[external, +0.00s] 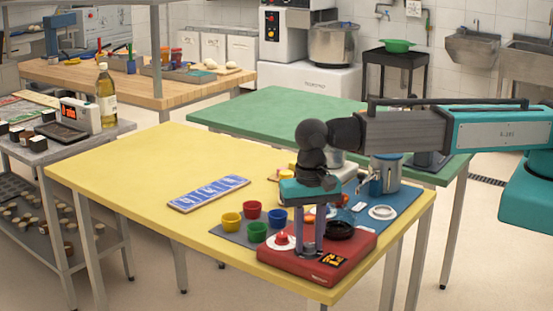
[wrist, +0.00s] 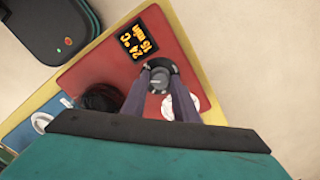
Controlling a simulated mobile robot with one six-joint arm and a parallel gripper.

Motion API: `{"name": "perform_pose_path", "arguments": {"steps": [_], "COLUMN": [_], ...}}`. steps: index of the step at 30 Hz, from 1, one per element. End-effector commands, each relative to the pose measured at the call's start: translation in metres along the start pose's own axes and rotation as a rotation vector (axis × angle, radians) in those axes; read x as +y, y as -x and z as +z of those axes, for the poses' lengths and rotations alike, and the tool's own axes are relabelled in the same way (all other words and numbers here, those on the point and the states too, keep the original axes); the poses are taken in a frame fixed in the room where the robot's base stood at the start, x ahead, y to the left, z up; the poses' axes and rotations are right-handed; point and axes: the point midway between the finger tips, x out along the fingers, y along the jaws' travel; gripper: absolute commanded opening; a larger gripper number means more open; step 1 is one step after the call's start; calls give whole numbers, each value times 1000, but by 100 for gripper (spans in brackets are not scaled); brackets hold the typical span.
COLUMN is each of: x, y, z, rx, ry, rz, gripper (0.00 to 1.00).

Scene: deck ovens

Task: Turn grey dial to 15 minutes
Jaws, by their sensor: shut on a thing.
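The red box (external: 345,252) stands at the front right corner of the yellow table. In the wrist view its display (wrist: 139,40) has orange characters that appear to read 24 °C and 15 min. The grey dial (wrist: 158,84), with a dark ring around it, is on the red top beside the display. My gripper (wrist: 158,75) points down from above, its two fingers on either side of the dial and shut on it.
A black round piece (external: 340,230) and a white disc with a red knob (external: 281,239) are beside my fingers. Several coloured cups (external: 231,222) stand left of the box. A metal pot (external: 386,172) stands behind on a blue mat.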

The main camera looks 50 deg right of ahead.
Motion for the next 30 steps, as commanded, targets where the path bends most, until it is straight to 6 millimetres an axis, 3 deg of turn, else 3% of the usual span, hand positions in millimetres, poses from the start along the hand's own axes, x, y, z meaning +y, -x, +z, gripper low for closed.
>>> {"name": "perform_pose_path", "arguments": {"steps": [11, 12, 15, 30], "x": [0, 0, 0, 0], "y": [0, 0, 0, 6], "z": [0, 0, 0, 0], "rx": [0, 0, 0, 0], "ry": [-5, -5, -5, -4], "rz": [-1, -1, -1, 0], "gripper": [4, 30, 45, 45]}}
